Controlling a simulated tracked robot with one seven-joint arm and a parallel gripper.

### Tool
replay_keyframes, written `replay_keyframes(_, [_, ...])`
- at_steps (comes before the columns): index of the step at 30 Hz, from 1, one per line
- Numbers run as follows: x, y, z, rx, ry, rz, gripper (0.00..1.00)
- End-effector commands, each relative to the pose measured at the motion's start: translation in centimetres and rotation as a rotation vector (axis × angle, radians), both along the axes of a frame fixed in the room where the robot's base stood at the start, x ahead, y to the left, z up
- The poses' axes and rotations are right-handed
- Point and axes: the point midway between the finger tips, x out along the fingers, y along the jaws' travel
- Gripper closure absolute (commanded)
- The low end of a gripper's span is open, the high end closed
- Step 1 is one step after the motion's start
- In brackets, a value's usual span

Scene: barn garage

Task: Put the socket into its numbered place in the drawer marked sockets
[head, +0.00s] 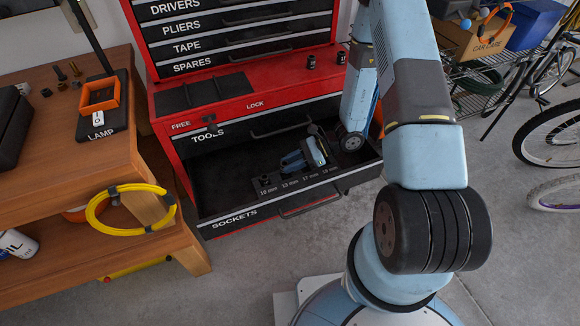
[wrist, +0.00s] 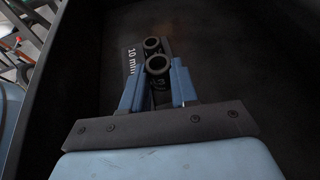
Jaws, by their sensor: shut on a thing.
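The drawer marked SOCKETS (head: 234,218) is pulled open at the bottom of the red chest. Inside it lies a dark strip with size labels (head: 300,181), reading 10 mm at its left end, then 13, 17 and a last one hard to read. My gripper (head: 318,150) is inside the drawer, over the strip. In the wrist view my gripper (wrist: 157,80) is shut on a dark hollow socket (wrist: 158,64). A second socket (wrist: 152,43) stands just beyond it, near the 10 mm label (wrist: 131,62). Whether the held socket touches the strip is unclear.
Two small dark pieces (head: 312,62) (head: 342,58) stand on the chest's red top. My arm comes down from the right over the drawer. The drawer's left and back floor is bare.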

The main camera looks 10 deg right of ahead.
Motion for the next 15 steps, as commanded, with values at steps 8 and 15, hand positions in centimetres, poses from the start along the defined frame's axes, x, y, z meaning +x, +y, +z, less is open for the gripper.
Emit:
replay_keyframes(8, [-0.2,0.3,-2.8,0.000,0.000,0.006,1.00])
replay_keyframes(15, [-0.2,0.4,-2.7,0.000,0.001,0.007,0.66])
